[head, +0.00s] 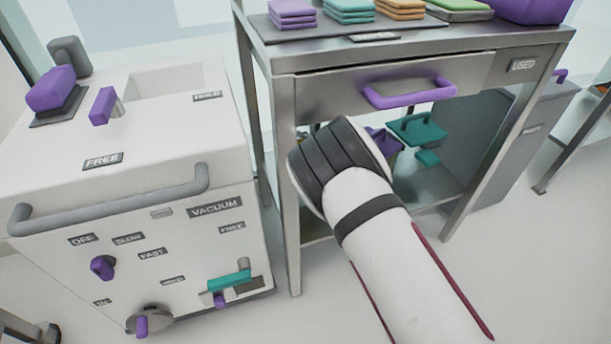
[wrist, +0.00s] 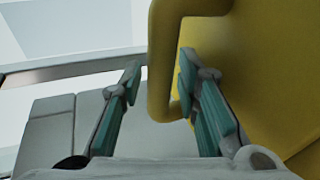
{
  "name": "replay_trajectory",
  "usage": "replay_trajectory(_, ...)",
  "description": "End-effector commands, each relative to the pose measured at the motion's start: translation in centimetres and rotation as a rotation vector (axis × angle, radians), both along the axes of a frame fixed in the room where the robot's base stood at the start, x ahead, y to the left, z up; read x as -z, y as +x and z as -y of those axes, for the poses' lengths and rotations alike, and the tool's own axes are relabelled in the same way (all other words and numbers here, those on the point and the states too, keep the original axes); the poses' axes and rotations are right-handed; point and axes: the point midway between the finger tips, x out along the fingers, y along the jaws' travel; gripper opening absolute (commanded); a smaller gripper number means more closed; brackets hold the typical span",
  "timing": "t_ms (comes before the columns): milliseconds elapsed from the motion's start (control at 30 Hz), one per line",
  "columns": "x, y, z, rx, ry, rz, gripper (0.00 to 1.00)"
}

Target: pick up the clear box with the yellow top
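In the wrist view, my gripper (wrist: 160,78) is open, with its two teal-padded fingers apart. A yellow handle (wrist: 162,98) shows between the fingertips, nearer the right finger; I cannot tell whether they touch. The handle joins a large yellow surface (wrist: 270,60) that fills the right side of the wrist view. I cannot tell whether this is the top of the clear box, as no clear walls show. In the head view my arm hides the gripper and whatever is in front of it.
A metal table (head: 310,58) with a purple-handled drawer (head: 410,92) stands ahead, above my wrist. Teal items (head: 417,130) sit on its lower shelf. A white vacuum cabinet (head: 150,215) stands at left. Floor is clear at lower right.

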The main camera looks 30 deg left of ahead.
Motion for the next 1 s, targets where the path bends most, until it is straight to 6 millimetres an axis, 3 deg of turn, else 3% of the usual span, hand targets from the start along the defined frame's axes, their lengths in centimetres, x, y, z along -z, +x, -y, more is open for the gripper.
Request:
replay_trajectory(233,-0.02,0.09,-0.06,0.001,0.0,0.0,0.28)
replay_trajectory(367,-0.01,0.08,-0.04,0.001,0.0,0.0,0.0)
replay_trajectory(1000,-0.28,0.16,0.06,0.001,-0.003,0.001,0.0)
